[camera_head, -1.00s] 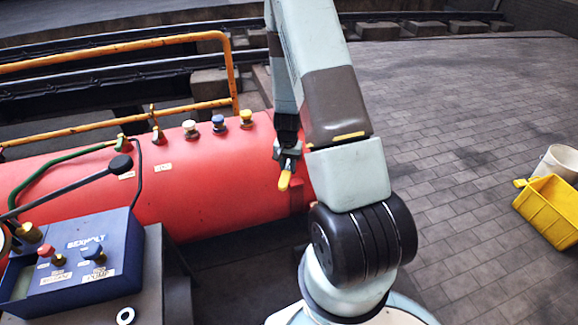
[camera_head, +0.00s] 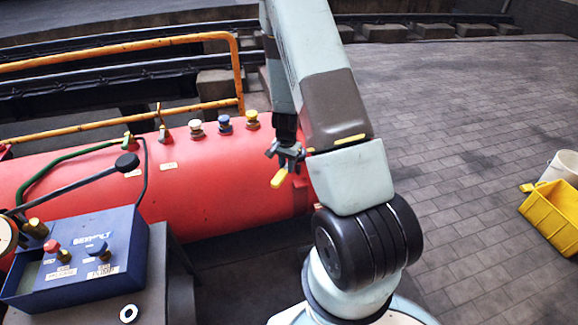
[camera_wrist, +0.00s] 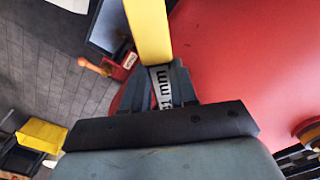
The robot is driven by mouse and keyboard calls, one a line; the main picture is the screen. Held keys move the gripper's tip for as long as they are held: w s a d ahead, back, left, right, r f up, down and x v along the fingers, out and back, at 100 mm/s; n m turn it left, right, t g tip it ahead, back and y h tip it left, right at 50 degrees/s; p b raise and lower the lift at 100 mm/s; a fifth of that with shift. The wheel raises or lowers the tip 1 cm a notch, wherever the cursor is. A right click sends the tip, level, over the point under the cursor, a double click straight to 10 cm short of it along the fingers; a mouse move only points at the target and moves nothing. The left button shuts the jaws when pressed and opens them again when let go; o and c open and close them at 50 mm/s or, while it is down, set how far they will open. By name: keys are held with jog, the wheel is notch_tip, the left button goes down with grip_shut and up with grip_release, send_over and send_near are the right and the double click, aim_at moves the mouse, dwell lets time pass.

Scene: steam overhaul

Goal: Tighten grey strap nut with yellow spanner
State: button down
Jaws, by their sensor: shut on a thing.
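My gripper (camera_head: 288,157) is at the right part of the red cylinder (camera_head: 215,190) in the head view, in front of or above it. It is shut on the yellow spanner (camera_head: 279,179), whose yellow part slants down to the left. In the wrist view my gripper (camera_wrist: 163,88) has its fingers around the spanner's pale metal part, which carries printed marks. The spanner's yellow part (camera_wrist: 148,30) runs to the top edge there. I cannot make out the grey strap nut in either view. I cannot tell whether the spanner touches anything.
Brass fittings with white, blue and yellow (camera_head: 252,119) tops stand on the cylinder, left of my gripper. An orange rail (camera_head: 120,43) runs behind. A blue control box (camera_head: 85,255) with a black lever is at front left. A yellow bin (camera_head: 553,212) and pale bucket (camera_head: 562,167) stand right on open paving.

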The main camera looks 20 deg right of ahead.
jog(key=shift+w, duration=0.15)
jog(key=shift+w+a+m, duration=0.35)
jog(key=shift+w+m, duration=0.25)
jog(key=shift+m, duration=0.2)
jog(key=shift+w+a+r+m, duration=0.1)
jog(key=shift+w+a+m, duration=0.2)
jog(key=shift+w+m, duration=0.4)
jog(key=shift+s, duration=0.1)
dwell(0.4)
jog(key=shift+r, duration=0.1)
